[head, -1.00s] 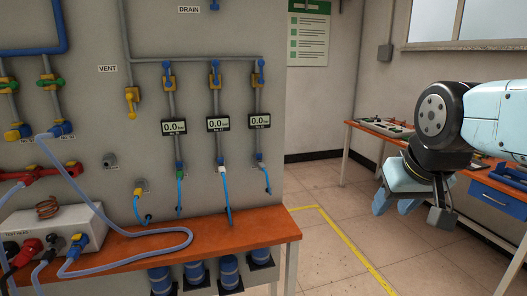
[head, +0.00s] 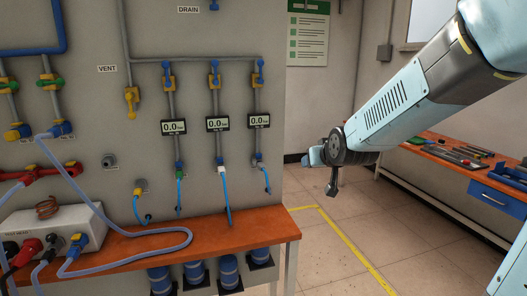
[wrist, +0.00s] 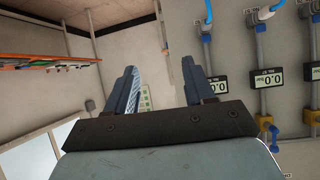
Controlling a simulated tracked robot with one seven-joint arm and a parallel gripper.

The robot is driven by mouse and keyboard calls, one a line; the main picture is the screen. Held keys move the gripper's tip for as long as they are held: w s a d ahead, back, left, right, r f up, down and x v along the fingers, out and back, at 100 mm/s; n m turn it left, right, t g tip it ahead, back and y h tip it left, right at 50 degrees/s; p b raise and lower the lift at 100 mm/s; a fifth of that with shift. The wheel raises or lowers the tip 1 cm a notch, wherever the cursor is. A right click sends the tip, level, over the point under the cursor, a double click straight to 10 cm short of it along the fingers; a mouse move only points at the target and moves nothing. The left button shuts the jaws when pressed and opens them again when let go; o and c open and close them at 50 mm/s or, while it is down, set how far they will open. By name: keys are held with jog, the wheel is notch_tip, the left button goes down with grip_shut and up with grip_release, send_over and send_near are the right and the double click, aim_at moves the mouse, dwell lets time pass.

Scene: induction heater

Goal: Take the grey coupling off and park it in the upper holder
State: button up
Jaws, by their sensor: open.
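The grey coupling (head: 259,163) sits at the lower end of the rightmost gauge line on the panel, with a blue hose hanging from it. In the upside-down wrist view it appears at the upper right, on the line nearest my fingers (wrist: 207,28). Two small holders are on the panel's left: the upper one (head: 110,160) is grey and looks empty; the lower one (head: 140,187) has a yellow fitting with a blue hose. My gripper (wrist: 162,82) is open and empty, right of the panel and apart from the coupling. In the head view its fingers are mostly hidden.
A green coupling (head: 179,167) and a white coupling (head: 221,168) hang on the neighbouring lines with their own hoses. The orange bench (head: 250,226) juts out below. Another workbench (head: 430,154) with tools stands behind my arm. The floor between is clear.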

jog(key=w+a+f+t+y, duration=0.1)
jog(key=w+a+f+t, duration=0.1)
jog(key=w+a+f, duration=0.5)
jog(key=n+t+y, duration=0.1)
jog(key=t+y, duration=0.1)
jog(key=t, duration=0.2)
send_near(263, 170)
jog(key=w, duration=0.3)
jog(key=shift+s+a+r, duration=0.15)
jog(key=shift+s+a, duration=0.1)
jog(key=shift+a, duration=0.1)
jog(key=shift+w, duration=0.1)
jog(key=shift+x, duration=4.45)
jog(key=shift+c, duration=0.2)
grip_shut()
